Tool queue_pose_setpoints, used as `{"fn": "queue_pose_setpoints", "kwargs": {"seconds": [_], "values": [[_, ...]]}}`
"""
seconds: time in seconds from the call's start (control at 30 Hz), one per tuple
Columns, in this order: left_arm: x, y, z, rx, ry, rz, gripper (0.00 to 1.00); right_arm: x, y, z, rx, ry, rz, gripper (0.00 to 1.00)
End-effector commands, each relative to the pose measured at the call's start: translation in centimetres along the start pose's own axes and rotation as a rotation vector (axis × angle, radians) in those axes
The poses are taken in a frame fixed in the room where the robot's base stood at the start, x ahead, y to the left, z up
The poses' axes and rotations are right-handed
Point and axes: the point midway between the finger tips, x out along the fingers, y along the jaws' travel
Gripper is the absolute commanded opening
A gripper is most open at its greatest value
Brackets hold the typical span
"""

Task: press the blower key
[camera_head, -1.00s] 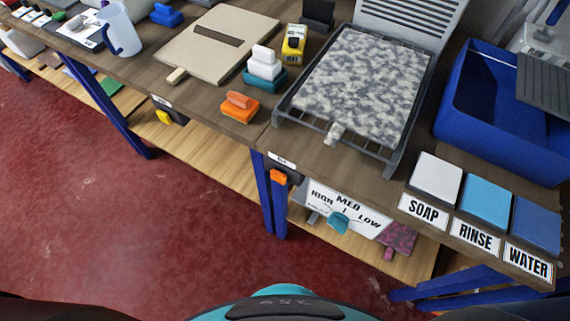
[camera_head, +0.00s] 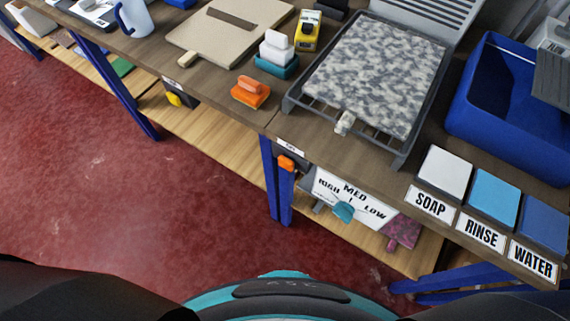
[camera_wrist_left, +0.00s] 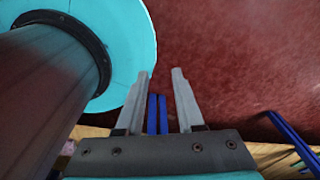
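An orange key (camera_head: 287,163) sits on a small dark box under the table's front edge, with a label too small to read. A yellow key (camera_head: 174,98) sits on a similar dark box farther left. I cannot tell from the labels which one is the blower key. A white dial panel (camera_head: 330,187) marked HIGH, MED and LOW, with a teal knob (camera_head: 343,211), hangs below the edge. My left gripper (camera_wrist_left: 163,72) is open and empty in the left wrist view, over the red floor, with blue table legs beyond. Neither gripper shows in the head view.
On the table stand a slatted rack with a grey mottled rug (camera_head: 365,75), an orange-handled block (camera_head: 250,92), a blue bin (camera_head: 480,120) and SOAP, RINSE and WATER pads. A wooden lower shelf (camera_head: 225,130) and blue legs (camera_head: 270,180) lie below. The red floor in front is clear.

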Motion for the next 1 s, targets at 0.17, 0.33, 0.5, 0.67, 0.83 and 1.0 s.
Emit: {"fn": "queue_pose_setpoints", "kwargs": {"seconds": [0.17, 0.33, 0.5, 0.67, 0.83, 1.0], "values": [[0.00, -0.02, 0.04, -0.001, -0.001, 0.000, 0.15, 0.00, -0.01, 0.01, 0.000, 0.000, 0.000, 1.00], [0.00, -0.04, 0.05, -0.001, -0.001, -0.001, 0.00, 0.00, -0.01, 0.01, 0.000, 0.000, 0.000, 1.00], [-0.01, -0.06, 0.06, -0.002, -0.001, -0.001, 0.00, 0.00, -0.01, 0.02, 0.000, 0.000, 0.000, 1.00], [-0.01, -0.08, 0.08, -0.002, -0.001, -0.001, 0.00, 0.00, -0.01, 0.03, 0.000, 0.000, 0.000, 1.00], [-0.01, -0.10, 0.09, -0.003, -0.001, -0.002, 0.00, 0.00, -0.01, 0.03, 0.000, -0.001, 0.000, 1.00], [-0.01, -0.12, 0.10, -0.003, -0.001, -0.002, 0.00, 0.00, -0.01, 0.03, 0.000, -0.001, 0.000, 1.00]]}}
